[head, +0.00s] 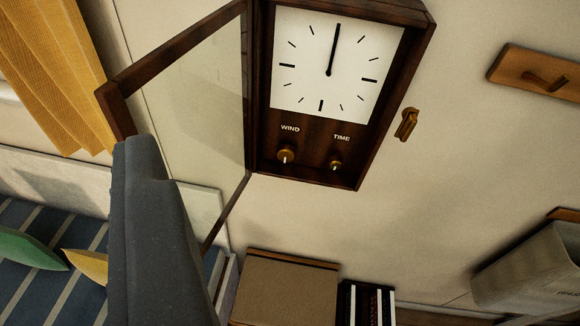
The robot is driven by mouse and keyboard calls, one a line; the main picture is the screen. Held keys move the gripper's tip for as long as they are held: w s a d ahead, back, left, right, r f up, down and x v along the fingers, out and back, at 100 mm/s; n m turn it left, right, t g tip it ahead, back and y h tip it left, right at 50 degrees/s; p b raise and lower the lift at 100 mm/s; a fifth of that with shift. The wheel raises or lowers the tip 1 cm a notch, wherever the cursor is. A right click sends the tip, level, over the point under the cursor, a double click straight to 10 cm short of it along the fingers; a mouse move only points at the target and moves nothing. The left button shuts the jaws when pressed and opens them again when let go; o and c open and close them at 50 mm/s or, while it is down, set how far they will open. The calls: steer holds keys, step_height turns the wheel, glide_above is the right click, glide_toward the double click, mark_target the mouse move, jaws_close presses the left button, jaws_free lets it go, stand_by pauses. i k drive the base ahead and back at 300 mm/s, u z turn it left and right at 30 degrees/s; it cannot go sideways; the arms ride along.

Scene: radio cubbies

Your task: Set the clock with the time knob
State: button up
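The wall clock (391,75) has a dark wood case and appears tilted in the picture. Its white dial (300,65) shows a black hand pointing almost straight up; I cannot tell whether two hands overlap. Below it are the brass WIND knob (286,154) at left and the brass TIME knob (336,163) at right. The glass door (180,32) is swung open to the left. My gripper (145,150) shows as a dark grey shape at lower left, in front of the door's lower corner, apart from both knobs. I cannot make out two separate fingers.
A brass catch (407,124) sticks out at the case's right side. A wooden wall hook (540,75) is at right. Below are a brown box (285,290), dark books (365,303) and a grey object (535,270). A yellow curtain (55,65) hangs at left.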

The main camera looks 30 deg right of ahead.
mark_target(335, 161)
steer(key=k, duration=1.05)
steer(key=z, duration=0.55)
steer(key=i, duration=1)
